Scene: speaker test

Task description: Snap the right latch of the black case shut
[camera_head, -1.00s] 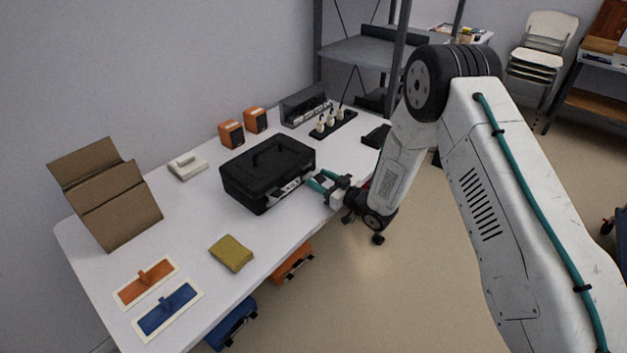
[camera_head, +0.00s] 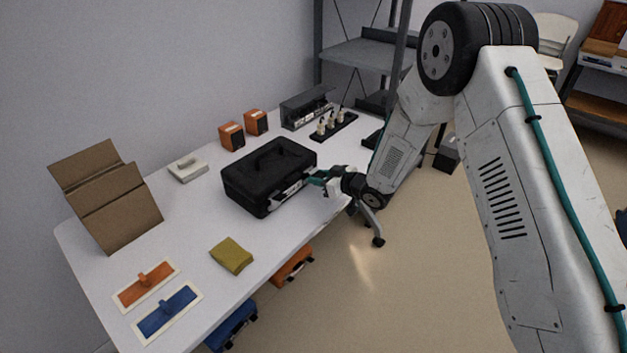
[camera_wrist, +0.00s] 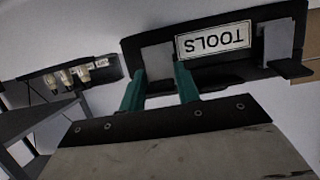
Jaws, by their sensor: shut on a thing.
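The black case (camera_head: 268,172) stands closed on the white table, its handle on top. In the wrist view its front (camera_wrist: 212,75) shows upside down, with a TOOLS label (camera_wrist: 214,40) between two grey latches. The right latch (camera_wrist: 157,60) is on the left of that picture, the other latch (camera_wrist: 284,42) on the right. My gripper (camera_head: 316,178) is at the right end of the case front. In the wrist view its teal fingers (camera_wrist: 159,82) are shut on the right latch, one on each side. The fingers partly hide the latch's lower part, and I cannot tell whether it is fastened.
A grey shelf (camera_head: 355,52) stands behind.

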